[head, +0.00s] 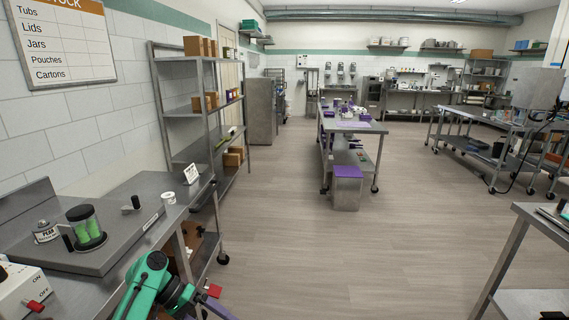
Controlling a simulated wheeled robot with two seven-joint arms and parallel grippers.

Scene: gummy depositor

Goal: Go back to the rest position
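A teal and purple part of my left arm (150,285) shows at the bottom left, beside the front edge of the steel counter (115,205). It runs down out of the picture, and I do not see its gripper. My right gripper is not in view either. On the counter stands a depositor-like unit with a clear cylinder of green contents (86,226). A white box marked ON and OFF with a red switch (18,290) is at the lower left.
A wheeled shelf rack (205,110) is beyond. A central table (350,127) has a purple-topped bin (347,188) before it. Another table (540,215) is at right. Open floor (390,240) lies between.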

